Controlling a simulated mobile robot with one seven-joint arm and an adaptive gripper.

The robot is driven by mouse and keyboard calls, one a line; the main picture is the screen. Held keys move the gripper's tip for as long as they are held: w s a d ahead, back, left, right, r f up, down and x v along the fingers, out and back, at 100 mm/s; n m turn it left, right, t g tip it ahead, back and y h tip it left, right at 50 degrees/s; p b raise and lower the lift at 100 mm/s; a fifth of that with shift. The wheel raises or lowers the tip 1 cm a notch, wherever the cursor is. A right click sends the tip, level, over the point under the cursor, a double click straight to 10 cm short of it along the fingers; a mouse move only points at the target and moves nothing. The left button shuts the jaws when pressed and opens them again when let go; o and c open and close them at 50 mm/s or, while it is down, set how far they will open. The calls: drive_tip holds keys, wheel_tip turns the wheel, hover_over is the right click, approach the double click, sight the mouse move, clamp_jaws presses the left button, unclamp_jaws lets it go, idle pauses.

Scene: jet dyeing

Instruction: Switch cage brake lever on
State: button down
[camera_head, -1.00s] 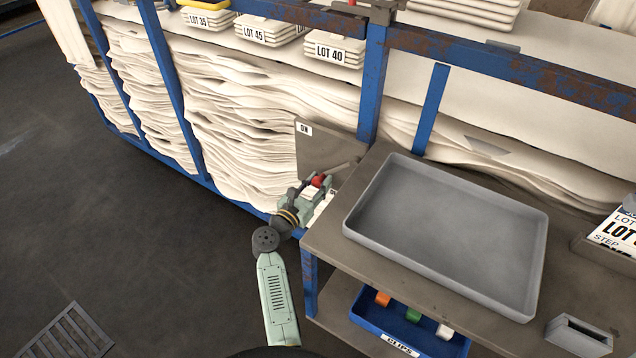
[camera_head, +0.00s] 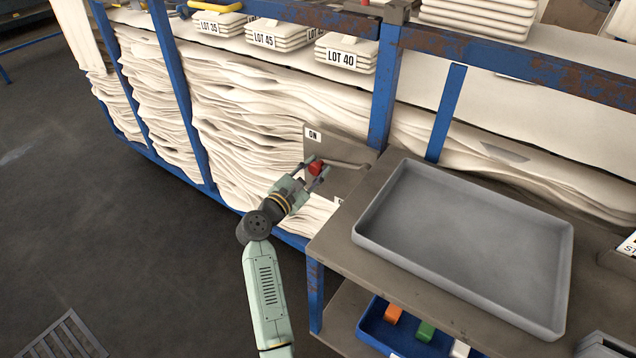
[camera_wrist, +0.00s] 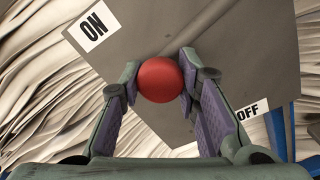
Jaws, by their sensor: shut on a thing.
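The brake lever is a grey rod (camera_head: 350,164) with a red ball knob (camera_head: 316,168) at its end, in front of a grey plate (camera_head: 318,148) on the blue cage frame. The plate has an ON label (camera_head: 314,134) at its upper left; in the wrist view an OFF label (camera_wrist: 248,111) shows lower right. My gripper (camera_head: 314,174) is shut on the red knob. In the wrist view the knob (camera_wrist: 160,80) sits between both finger pads, with the ON label (camera_wrist: 93,27) above and to its left. The rod is partly hidden behind the knob there.
A bench with an empty grey tray (camera_head: 364,238) stands right of the lever, close to my arm. A blue clip bin (camera_head: 372,335) sits on its lower shelf. Folded white fabric (camera_head: 240,150) fills the cage. Open floor (camera_head: 120,250) lies to the left.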

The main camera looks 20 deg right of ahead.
drive_tip(key=shift+w+a+r+m+b, duration=0.15)
drive_tip(key=shift+r+m+b, duration=0.35)
drive_tip(key=shift+r+m, duration=0.6)
drive_tip(key=shift+r, duration=0.2)
drive_tip(key=c, duration=1.2)
unclamp_jaws()
drive_tip(key=shift+f, duration=0.1)
drive_tip(key=v, duration=1.2)
